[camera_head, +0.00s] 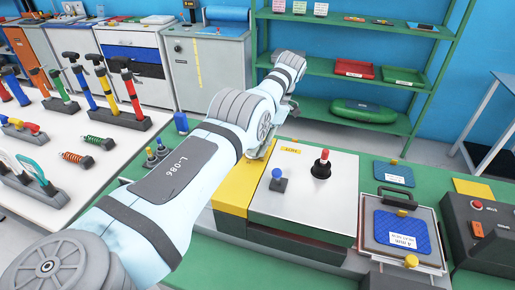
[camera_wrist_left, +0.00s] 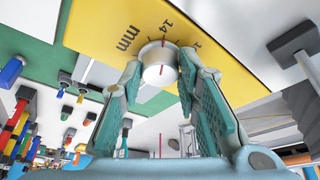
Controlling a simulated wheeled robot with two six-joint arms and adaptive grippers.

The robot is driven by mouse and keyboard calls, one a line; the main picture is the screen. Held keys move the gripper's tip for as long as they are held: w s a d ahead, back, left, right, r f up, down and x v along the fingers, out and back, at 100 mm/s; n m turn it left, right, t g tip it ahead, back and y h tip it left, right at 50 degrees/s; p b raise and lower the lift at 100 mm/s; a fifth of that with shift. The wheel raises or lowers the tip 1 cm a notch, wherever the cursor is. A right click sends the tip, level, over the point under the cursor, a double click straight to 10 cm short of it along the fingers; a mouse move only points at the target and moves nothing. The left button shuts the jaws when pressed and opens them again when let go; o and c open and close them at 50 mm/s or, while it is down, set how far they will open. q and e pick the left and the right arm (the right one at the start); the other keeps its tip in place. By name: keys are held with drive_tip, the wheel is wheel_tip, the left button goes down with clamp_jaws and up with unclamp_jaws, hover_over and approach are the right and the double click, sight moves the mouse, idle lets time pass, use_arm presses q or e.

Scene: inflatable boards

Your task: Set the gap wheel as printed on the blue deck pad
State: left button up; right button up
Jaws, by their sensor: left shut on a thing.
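The gap wheel (camera_wrist_left: 158,72) is a pale round knob with a red mark, on a yellow panel (camera_wrist_left: 215,30) printed with "mm", "14" and a partly hidden number. The mark points up the picture, near the tick at 14; the exact reading is unclear. My left gripper (camera_wrist_left: 160,62) has its two green-padded fingers on either side of the wheel, shut on it. In the head view my left arm hides the wheel. The blue deck pad (camera_head: 403,232) lies in a clamp frame at the right; its print is too small to read. My right gripper is not in view.
A machine with a pale top (camera_head: 310,190) carries a blue knob (camera_head: 278,180) and a red-and-black knob (camera_head: 322,165). A dark control box (camera_head: 480,235) stands at the right. A white table (camera_head: 70,180) with pumps and springs is at the left. Green shelves (camera_head: 370,70) stand behind.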

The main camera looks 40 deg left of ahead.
use_arm(q)
drive_tip(key=shift+s+f, duration=0.15)
drive_tip(key=o, duration=1.2)
drive_tip(key=shift+a, duration=0.1)
drive_tip(key=shift+c, duration=0.2)
